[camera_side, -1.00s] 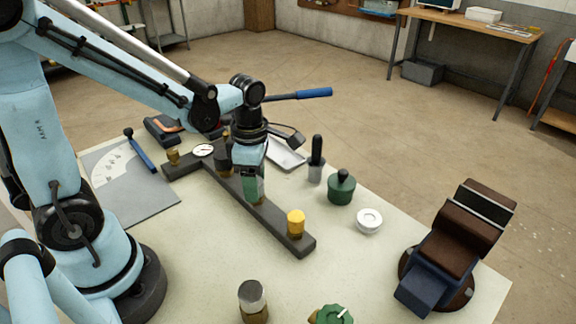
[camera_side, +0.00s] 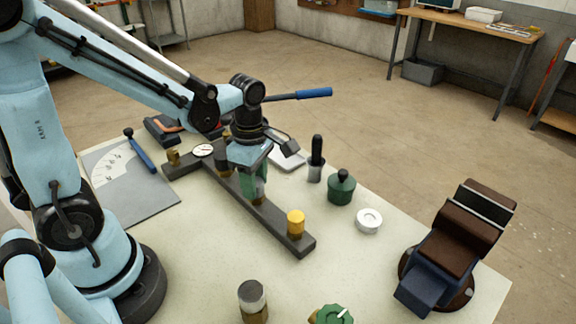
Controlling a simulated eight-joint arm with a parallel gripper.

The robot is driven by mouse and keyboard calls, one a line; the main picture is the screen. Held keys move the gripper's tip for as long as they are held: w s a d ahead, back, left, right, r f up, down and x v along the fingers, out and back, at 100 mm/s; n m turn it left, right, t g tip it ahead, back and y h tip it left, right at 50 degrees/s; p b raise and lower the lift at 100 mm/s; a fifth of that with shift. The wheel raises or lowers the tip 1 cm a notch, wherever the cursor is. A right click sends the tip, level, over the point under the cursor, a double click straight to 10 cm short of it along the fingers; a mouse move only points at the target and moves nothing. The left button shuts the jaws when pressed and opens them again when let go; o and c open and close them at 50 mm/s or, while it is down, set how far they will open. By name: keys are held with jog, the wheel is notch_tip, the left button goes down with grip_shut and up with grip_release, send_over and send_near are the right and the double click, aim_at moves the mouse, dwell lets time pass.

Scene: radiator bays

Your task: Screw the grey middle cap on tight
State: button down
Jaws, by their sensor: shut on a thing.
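The dark manifold bar (camera_side: 277,231) lies on the pale bench with brass fittings along it. My gripper (camera_side: 258,185) points down over the middle fitting, its green fingers closed on the grey middle cap (camera_side: 259,186). Only a little of the cap shows between the fingers. It sits upright over the brass stub (camera_side: 257,200); how far down the thread it is I cannot tell. The fitting beyond my gripper is mostly hidden.
A gauge (camera_side: 203,150) sits at the bar's far end. To the right are a green bottle (camera_side: 341,188), a black-handled tool (camera_side: 316,158), a white ring (camera_side: 368,221) and a vise (camera_side: 452,245). A grey-topped cylinder (camera_side: 252,298) and green knob (camera_side: 333,315) stand in front.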

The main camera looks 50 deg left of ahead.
jog(key=c, duration=1.9)
grip_release()
jog(key=m, duration=1)
grip_shut()
jog(key=shift+o, duration=0.2)
grip_release()
jog(key=m, duration=0.3)
jog(key=shift+m, duration=0.4)
jog(key=m, duration=0.3)
jog(key=shift+m, duration=0.3)
jog(key=m, duration=0.3)
jog(key=shift+m, duration=0.4)
grip_shut()
jog(key=m, duration=0.6)
jog(key=o, duration=1)
grip_release()
